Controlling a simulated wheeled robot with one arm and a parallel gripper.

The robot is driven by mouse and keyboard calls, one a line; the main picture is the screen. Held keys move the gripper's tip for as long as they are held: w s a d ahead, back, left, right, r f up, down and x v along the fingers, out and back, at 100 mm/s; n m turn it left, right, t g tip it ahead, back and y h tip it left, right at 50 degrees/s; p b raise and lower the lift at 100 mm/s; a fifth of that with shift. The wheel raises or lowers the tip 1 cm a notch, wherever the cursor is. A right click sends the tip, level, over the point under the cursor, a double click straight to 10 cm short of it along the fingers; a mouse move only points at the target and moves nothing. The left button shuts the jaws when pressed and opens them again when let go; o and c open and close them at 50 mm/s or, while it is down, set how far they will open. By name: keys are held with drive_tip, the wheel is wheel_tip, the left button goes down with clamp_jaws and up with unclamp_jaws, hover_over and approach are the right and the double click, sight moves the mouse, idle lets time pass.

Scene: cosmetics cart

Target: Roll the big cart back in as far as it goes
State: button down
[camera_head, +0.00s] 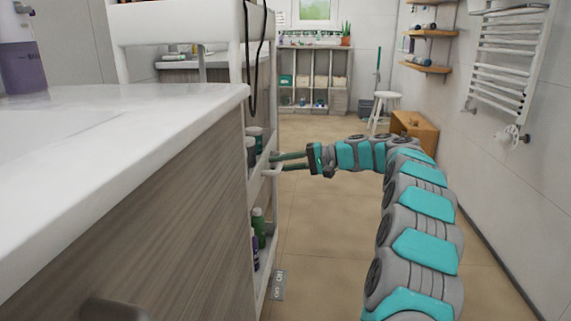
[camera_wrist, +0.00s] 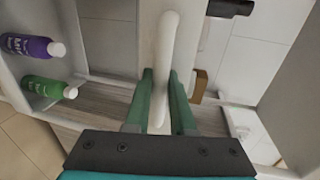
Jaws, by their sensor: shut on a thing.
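The big cart (camera_head: 264,185) is a tall, narrow white unit with open shelves, standing beside the wood-fronted counter. Its white handle (camera_wrist: 168,52) runs lengthwise between the two green fingers of my gripper (camera_wrist: 163,82) in the wrist view. In the head view my gripper (camera_head: 276,161) reaches from the right to the cart's front edge and is shut on the handle. A green bottle (camera_wrist: 50,88) and a purple bottle (camera_wrist: 34,46) lie within the cart's shelf space in the wrist view. Most of the cart is hidden behind the counter.
The white-topped counter (camera_head: 140,112) fills the left foreground. Open tiled floor (camera_head: 318,215) lies right of the cart. A wooden box (camera_head: 420,124), a white stool (camera_head: 386,97) and a towel rail (camera_head: 508,60) stand along the right side. A cubby shelf (camera_head: 313,78) is at the back.

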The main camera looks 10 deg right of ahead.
drive_tip(key=r+p+x, duration=0.1)
drive_tip(key=x, duration=0.5)
drive_tip(key=r+p+x, duration=0.1)
drive_tip(key=x, duration=0.5)
drive_tip(key=r+p+x, duration=0.1)
drive_tip(key=r+x, duration=0.1)
drive_tip(key=x, duration=0.4)
drive_tip(key=shift+w+a+f, duration=0.15)
drive_tip(key=shift+w+a, duration=0.05)
drive_tip(key=shift+a, duration=0.4)
drive_tip(key=c, duration=0.8)
unclamp_jaws()
drive_tip(key=shift+a, duration=0.15)
drive_tip(key=shift+o, duration=0.2)
drive_tip(key=shift+d, duration=0.2)
drive_tip(key=v, duration=0.7)
drive_tip(key=shift+s+d, duration=0.1)
drive_tip(key=shift+d, duration=0.2)
drive_tip(key=shift+d, duration=0.1)
